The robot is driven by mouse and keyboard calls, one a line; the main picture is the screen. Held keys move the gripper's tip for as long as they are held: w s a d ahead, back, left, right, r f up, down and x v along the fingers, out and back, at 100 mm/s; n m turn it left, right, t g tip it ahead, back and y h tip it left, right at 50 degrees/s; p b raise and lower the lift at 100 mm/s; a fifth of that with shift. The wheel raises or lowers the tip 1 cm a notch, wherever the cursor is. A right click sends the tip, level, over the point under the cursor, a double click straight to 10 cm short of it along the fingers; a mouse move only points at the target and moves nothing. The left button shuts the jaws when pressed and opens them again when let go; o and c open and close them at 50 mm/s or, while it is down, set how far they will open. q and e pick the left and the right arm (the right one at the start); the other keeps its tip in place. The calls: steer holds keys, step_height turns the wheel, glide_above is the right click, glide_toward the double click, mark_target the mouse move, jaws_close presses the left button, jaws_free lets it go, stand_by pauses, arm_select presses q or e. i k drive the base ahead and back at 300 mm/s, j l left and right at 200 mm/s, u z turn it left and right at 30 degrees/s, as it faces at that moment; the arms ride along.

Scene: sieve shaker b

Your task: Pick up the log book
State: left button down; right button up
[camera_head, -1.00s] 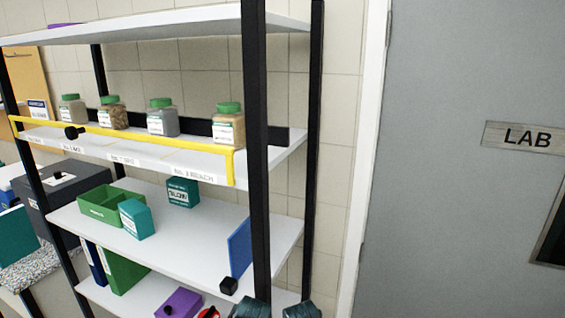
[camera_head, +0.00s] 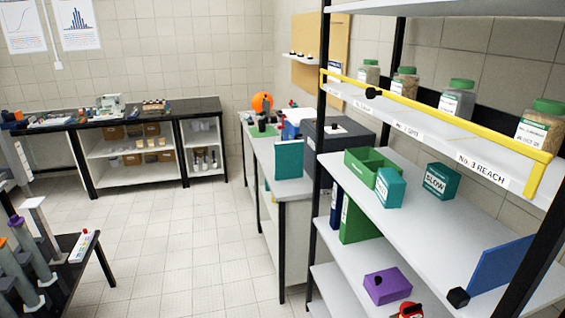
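No thing in view carries a readable log book label, so I cannot tell which one it is. A teal, flat, book-like thing (camera_head: 289,160) stands upright at the near end of the side bench. A blue binder (camera_head: 336,207) and a green binder (camera_head: 357,218) stand on a lower level of the shelf rack. A blue flat panel (camera_head: 500,265) stands tilted on the shelf at the right. Neither of my grippers is in view.
The shelf rack (camera_head: 445,215) fills the right side, with jars behind a yellow bar (camera_head: 440,115), a green bin (camera_head: 370,162) and a purple box (camera_head: 387,287). A dark-topped bench (camera_head: 100,118) stands at the back. The tiled floor (camera_head: 190,240) is clear in the middle.

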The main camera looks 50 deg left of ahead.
mark_target(288, 155)
steer(key=u, duration=1.65)
steer(key=i+j+z, duration=0.15)
steer(key=i+j, duration=0.4)
steer(key=i+j+z, duration=0.2)
steer(key=i+j, duration=0.45)
steer(key=i+j+z, duration=0.15)
steer(key=i+j, duration=0.45)
steer(key=j, duration=0.15)
steer(key=i+j+z, duration=0.2)
steer(key=i+j, duration=0.45)
steer(key=i+l, duration=0.25)
steer(key=l, duration=0.15)
